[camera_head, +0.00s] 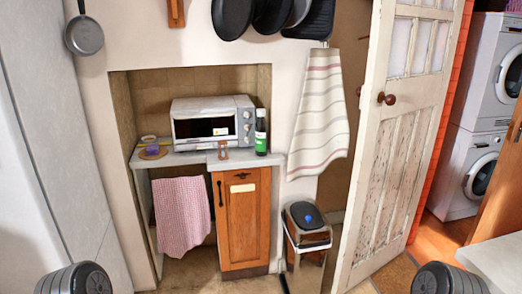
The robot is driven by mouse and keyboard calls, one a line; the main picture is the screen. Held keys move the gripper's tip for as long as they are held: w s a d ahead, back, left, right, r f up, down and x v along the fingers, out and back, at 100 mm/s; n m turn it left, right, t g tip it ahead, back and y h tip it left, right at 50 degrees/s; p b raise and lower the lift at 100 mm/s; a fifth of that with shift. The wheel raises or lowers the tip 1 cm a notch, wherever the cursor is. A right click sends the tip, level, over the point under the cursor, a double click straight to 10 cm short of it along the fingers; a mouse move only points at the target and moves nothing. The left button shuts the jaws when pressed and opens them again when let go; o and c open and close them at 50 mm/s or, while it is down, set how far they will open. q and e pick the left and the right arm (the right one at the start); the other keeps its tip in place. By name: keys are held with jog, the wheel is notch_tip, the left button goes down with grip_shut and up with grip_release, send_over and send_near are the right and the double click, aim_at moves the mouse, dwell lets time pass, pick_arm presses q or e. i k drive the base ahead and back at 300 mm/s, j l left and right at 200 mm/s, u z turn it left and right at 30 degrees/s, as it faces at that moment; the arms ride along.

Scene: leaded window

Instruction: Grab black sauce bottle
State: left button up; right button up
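A dark bottle (261,133) with a green and white label stands upright at the right end of the grey counter (219,165) in the alcove. It is just right of the silver microwave oven (206,123). Its front is unobstructed. Neither of my grippers shows; only dark rounded parts of my own arms appear at the bottom left and bottom right corners, far from the bottle.
A small wooden-framed item (223,150) stands left of the bottle. A purple jar (150,146) sits farther left. A wooden cabinet (246,220) is below. A bin (306,223) and an open door (392,150) stand right; floor before the cabinet is partly visible.

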aim_at(260, 126)
jog(key=z, duration=0.5)
jog(key=i+j+z, duration=0.85)
jog(key=j, duration=0.25)
jog(key=i+j, duration=0.15)
jog(key=j, duration=0.2)
jog(key=i+j, duration=0.15)
jog(key=j, duration=0.15)
jog(key=i+j, duration=0.15)
jog(key=j, duration=0.2)
jog(key=i+j+z, duration=0.1)
jog(key=j, duration=0.2)
jog(key=i+j, duration=0.2)
jog(key=j, duration=0.15)
